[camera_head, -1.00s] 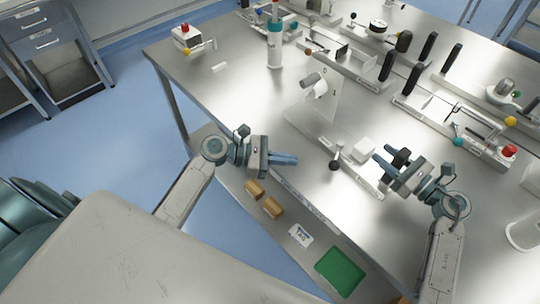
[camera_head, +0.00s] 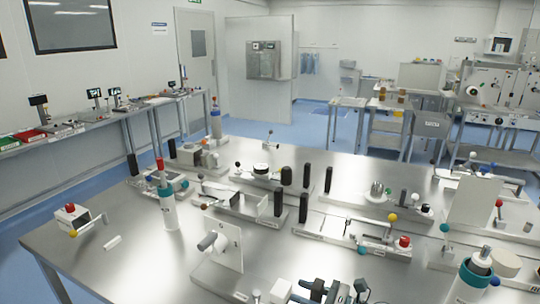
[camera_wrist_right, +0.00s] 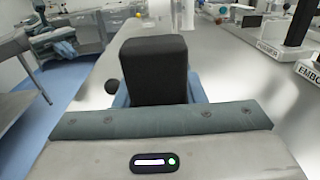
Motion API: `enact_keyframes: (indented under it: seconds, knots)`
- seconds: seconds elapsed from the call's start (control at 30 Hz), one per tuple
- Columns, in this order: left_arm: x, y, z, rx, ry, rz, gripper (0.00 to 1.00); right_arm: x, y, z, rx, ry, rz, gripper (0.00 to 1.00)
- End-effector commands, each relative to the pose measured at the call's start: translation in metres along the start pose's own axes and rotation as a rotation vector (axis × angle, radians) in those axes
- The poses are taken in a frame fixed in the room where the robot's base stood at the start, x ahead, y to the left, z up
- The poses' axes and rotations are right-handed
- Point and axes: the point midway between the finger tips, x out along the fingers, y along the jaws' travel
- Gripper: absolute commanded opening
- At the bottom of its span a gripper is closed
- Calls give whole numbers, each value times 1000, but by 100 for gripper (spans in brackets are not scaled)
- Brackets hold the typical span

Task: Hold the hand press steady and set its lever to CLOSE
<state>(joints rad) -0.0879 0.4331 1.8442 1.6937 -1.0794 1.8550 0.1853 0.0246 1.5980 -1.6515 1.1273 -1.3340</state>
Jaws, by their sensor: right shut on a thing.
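At the bottom edge of the head view is what looks like the hand press, with a white block (camera_head: 280,291) and a dark ball knob (camera_head: 256,294), likely its lever end, at the left. My right gripper (camera_head: 309,291) is beside the white block, its blue fingers around a black upright grip (camera_wrist_right: 153,70). In the right wrist view this grip fills the space between the fingers, and the dark ball knob (camera_wrist_right: 111,87) shows to its left, apart from them. The press base is mostly cut off, so the lever setting and label cannot be read. My left gripper is out of view.
A white upright plate (camera_head: 229,247) with a grey roller stands left of the press. Behind are several fixtures with black posts (camera_head: 305,206). A teal-collared bottle (camera_head: 470,280) stands at the lower right. Bare steel table (camera_head: 135,265) lies at the left.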

Motion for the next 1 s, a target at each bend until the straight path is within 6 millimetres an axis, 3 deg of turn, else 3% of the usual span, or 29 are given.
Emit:
enact_keyframes:
  seconds: [0.17, 0.2, 0.3, 0.67, 0.77, 1.0]
  knots:
    - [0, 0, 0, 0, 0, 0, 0, -1, 0, -4, 5, 8, 0, 0]
    - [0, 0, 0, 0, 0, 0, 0, -1, 0, -4, 5, 7, -1, 40]
    - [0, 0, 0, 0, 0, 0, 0, 0, 0, -2, 4, 5, -1, 60]
    - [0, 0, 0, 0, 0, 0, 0, -4, -1, 1, 1, 1, -2, 62]
    - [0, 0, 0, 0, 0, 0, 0, -14, -1, 0, 0, 3, -2, 62]
    - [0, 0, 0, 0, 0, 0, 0, -64, -1, -1, 0, 6, -1, 62]
